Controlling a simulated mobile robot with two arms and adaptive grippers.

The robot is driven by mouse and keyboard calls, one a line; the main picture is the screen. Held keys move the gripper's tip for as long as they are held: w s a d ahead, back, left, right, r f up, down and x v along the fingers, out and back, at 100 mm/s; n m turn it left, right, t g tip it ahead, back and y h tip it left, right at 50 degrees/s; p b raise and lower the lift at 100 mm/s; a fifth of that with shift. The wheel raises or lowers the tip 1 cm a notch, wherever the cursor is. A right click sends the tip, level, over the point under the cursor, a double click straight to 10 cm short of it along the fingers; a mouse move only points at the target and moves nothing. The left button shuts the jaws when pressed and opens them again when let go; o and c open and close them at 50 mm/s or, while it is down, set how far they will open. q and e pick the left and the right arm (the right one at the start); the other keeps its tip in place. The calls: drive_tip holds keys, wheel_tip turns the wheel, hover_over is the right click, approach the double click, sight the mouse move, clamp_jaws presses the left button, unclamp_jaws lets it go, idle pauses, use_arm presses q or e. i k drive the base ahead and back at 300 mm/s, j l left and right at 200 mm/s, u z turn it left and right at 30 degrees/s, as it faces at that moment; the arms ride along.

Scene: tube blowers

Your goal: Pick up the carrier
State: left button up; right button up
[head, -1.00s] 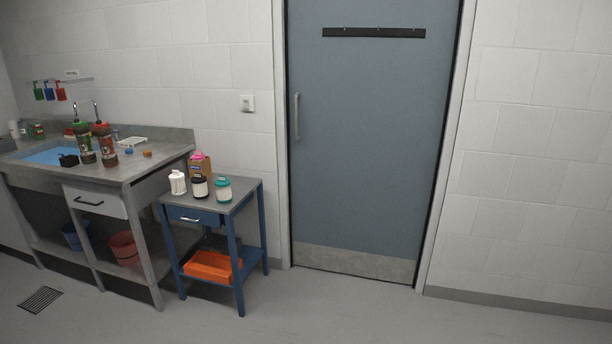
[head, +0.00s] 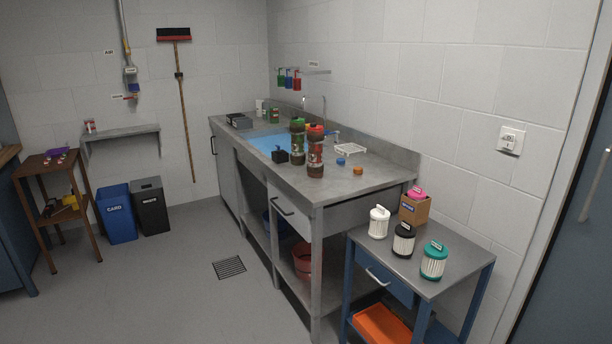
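Nothing in view is plainly marked as the carrier, and I cannot tell which object it is. Two tall capped cylinders stand upright on the sink counter, one green-topped (head: 297,142) and one red-topped (head: 315,152). On the small blue-framed table stand a white canister (head: 379,222), a black-and-white canister (head: 403,241) and a teal-and-white canister (head: 433,262). A brown box (head: 414,209) with a pink-topped item stands behind them. Neither of my grippers is in the head view.
Bins (head: 117,214) and a wooden stand (head: 31,170) are left. The middle floor is clear.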

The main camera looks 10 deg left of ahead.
sight(297, 156)
drive_tip(key=i+j+u, duration=0.2)
drive_tip(key=i+u, duration=0.2)
drive_tip(key=i, duration=0.3)
drive_tip(key=i+u, duration=0.4)
drive_tip(key=i, duration=0.25)
drive_tip(key=i+z, duration=0.3)
drive_tip(key=i, duration=0.25)
drive_tip(key=i+j+z, duration=0.3)
drive_tip(key=i, duration=0.3)
